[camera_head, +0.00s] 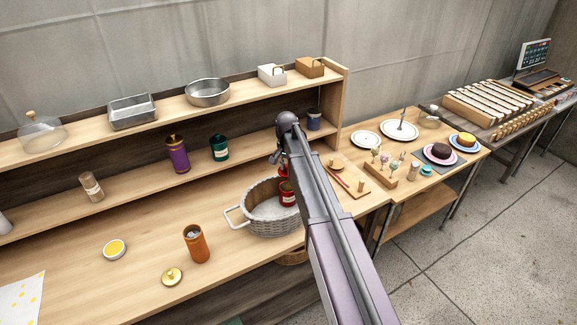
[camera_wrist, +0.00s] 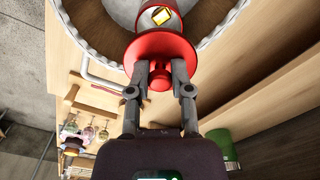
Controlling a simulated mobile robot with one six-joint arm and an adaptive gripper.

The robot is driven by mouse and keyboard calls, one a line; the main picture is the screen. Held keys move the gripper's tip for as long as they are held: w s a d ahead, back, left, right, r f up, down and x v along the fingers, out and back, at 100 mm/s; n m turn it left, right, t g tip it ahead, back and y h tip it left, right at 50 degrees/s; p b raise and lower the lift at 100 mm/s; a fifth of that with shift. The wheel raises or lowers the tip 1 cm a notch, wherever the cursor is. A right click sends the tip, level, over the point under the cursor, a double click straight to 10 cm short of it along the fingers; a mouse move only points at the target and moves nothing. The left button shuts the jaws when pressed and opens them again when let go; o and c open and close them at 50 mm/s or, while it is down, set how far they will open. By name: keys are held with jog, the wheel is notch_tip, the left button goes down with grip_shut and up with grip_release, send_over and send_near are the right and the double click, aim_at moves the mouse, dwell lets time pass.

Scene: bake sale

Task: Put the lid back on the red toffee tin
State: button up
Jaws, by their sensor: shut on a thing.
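The red toffee tin (camera_head: 288,195) with a pale label stands in the grey wicker basket (camera_head: 268,233) on the counter. A red lid (camera_head: 283,170) is just above the tin's top; it also shows in the wrist view as a wide red disc (camera_wrist: 160,48) with a knob. My gripper (camera_wrist: 160,75) is shut on that knob. Part of the tin (camera_wrist: 160,17), with a yellow diamond mark, shows beyond the lid. I cannot tell whether the lid touches the tin's rim. In the head view my arm hides most of the gripper and the basket's right side.
An open orange canister (camera_head: 196,245) stands left of the basket, with a gold-coloured lid (camera_head: 172,276) beside it. Purple (camera_head: 178,155) and green (camera_head: 219,148) canisters stand behind on the shelf. A wooden board (camera_head: 350,182) lies to the right. The counter's left part has free room.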

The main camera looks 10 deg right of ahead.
jog(key=shift+d+f, duration=0.1)
jog(key=shift+f, duration=0.15)
jog(key=shift+f+b, duration=2.95)
jog(key=shift+b, duration=0.25)
jog(key=shift+f, duration=0.2)
dwell(0.3)
dwell(0.4)
jog(key=o, duration=0.9)
jog(key=o, duration=0.5)
jog(key=shift+c, duration=0.2)
jog(key=shift+r, duration=0.1)
